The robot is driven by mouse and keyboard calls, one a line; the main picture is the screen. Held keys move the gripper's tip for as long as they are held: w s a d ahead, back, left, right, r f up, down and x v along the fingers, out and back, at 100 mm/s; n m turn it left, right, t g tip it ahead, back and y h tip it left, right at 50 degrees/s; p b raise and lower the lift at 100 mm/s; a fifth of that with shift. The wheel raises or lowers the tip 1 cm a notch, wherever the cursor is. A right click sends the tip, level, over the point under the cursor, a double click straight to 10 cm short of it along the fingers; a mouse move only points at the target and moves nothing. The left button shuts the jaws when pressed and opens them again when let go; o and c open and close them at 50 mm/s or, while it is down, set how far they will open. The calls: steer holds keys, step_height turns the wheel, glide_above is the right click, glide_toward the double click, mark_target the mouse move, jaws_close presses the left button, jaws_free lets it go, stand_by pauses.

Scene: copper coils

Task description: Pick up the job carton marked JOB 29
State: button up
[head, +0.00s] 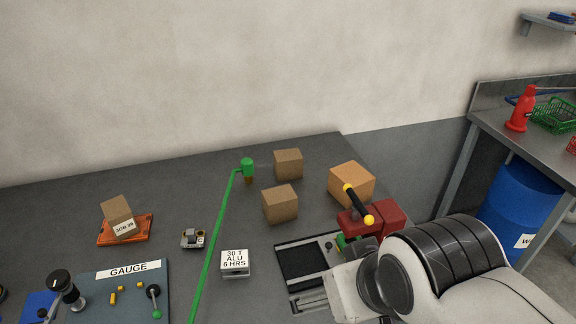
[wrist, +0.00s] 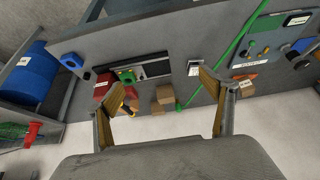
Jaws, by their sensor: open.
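A small brown carton (head: 117,212) with a white label sits tilted on an orange tray (head: 136,238) at the left of the bench in the head view. Its label reads JOB and a number too small to be sure of. The carton also shows in the wrist view (wrist: 247,87), just right of my right-hand finger. My gripper (wrist: 155,78) is open and empty, its two fingers wide apart high over the bench. The fingers do not show clearly in the head view, where my arm is at the lower right, far from the carton.
Three unlabelled-looking cartons (head: 280,204), (head: 288,163), (head: 351,183) stand mid-bench. A green bar (head: 214,235) runs between them and the labelled carton. A red block with a yellow-ended handle (head: 370,219), a sign block (head: 235,262), a small metal device (head: 193,238) and a GAUGE board (head: 130,290) are nearby.

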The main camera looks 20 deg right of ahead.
steer(key=w+d+n+t+h, duration=0.1)
steer(key=w+d+n+t, duration=0.15)
steer(key=w+n, duration=0.95)
steer(key=w+d+n+t, duration=0.1)
steer(key=w+d+n, duration=0.3)
steer(key=w, duration=1.5)
steer(key=w+d+f+n+t, duration=0.15)
steer(key=w+f+n, duration=0.35)
steer(key=w+n, duration=0.65)
steer(key=n+t, duration=0.3)
steer(key=n, duration=0.4)
glide_toward(289, 157)
steer(key=w, duration=0.3)
steer(key=shift+d+f+n, duration=0.3)
steer(key=shift+f+n, duration=0.1)
steer(key=shift+n, duration=0.05)
steer(key=shift+w, duration=0.1)
steer(key=shift+x, duration=1.2)
steer(key=shift+f, duration=0.1)
steer(key=shift+x, duration=2.55)
